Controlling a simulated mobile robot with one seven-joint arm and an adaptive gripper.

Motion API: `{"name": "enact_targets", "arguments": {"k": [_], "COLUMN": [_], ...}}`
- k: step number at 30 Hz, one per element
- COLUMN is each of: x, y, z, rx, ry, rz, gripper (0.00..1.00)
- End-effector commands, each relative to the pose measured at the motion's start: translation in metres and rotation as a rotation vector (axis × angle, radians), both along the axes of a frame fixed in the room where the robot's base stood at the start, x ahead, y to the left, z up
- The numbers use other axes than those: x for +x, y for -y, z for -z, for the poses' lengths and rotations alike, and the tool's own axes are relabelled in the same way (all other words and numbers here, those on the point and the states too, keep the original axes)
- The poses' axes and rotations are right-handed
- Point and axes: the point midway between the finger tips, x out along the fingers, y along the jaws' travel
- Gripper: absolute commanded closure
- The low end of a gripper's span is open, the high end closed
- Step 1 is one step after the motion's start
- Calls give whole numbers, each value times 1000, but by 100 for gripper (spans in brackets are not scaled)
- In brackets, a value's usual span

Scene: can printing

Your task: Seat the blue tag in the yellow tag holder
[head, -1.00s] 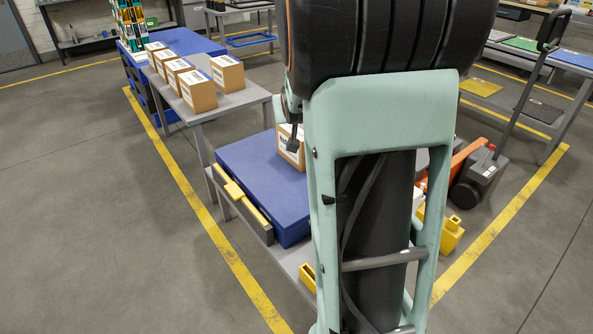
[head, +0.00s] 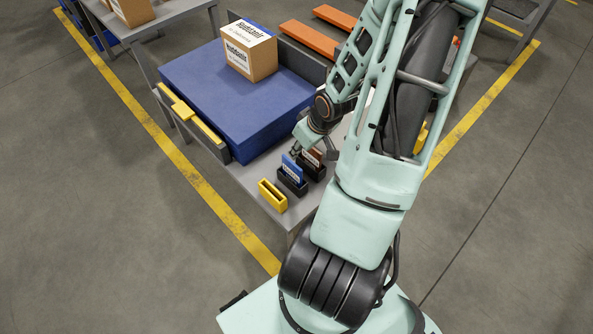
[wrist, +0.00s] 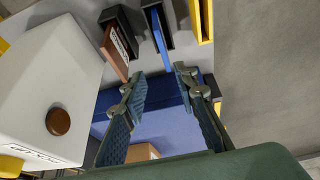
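The blue tag (head: 291,168) stands upright in a black holder (head: 293,186) near the table's front corner. It also shows in the wrist view (wrist: 157,32), edge-on, beyond my fingertips and roughly in line with the gap between them. The yellow tag holder (head: 272,196) stands left of the black one and looks empty; part of it shows at the top of the wrist view (wrist: 203,22). My gripper (wrist: 161,82) is open with nothing between its fingers. In the head view it is low, just behind the tags, and partly hidden by the arm.
A brown tag (wrist: 115,48) in another black holder stands beside the blue one. A white unit with a brown button (wrist: 58,121) fills the wrist view's left. A blue platform (head: 221,100) bears a labelled carton (head: 250,59). A grey table strip (head: 245,184) lies clear left of the yellow holder.

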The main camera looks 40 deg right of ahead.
Motion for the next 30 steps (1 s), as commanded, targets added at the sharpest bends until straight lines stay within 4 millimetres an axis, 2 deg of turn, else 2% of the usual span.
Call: {"name": "enact_targets", "arguments": {"k": [5,15,23,30], "x": [-6,11,16,25], "y": [-7,-10,-10,-13], "z": [10,53,65,93], "rx": [25,25,24,23], "ry": [2,2,1,1], "rz": [-20,-23,-21,-23], "gripper": [72,72,72,72]}}
